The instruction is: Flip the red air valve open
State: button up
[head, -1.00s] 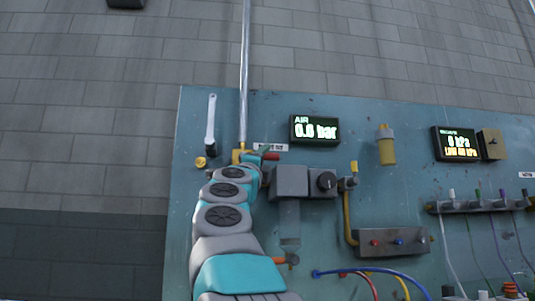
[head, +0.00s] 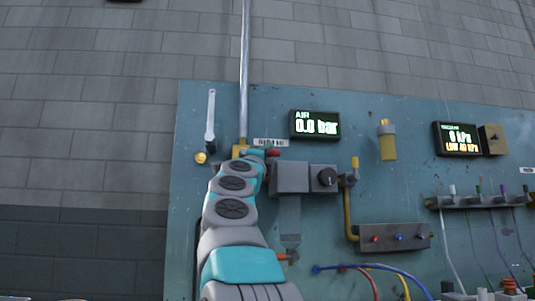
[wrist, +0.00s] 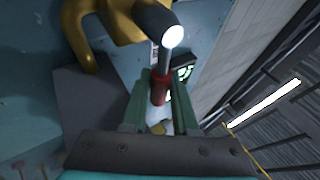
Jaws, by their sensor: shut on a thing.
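The red air valve handle (wrist: 159,90) lies between the two teal fingers of my gripper (wrist: 160,98) in the wrist view. My gripper is shut on it. A grey metal rod with a bright end leads from near the brass fitting (wrist: 98,22) toward the handle. My arm and gripper hide most of the valve there. The AIR display (head: 315,125) reads 0.0 bar.
A wrench (head: 210,118) hangs at left on the teal panel (head: 350,103). Blue, red and yellow hoses (head: 372,268) curve below. The brick wall at left is clear.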

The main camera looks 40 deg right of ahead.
grip_shut()
dwell(0.8)
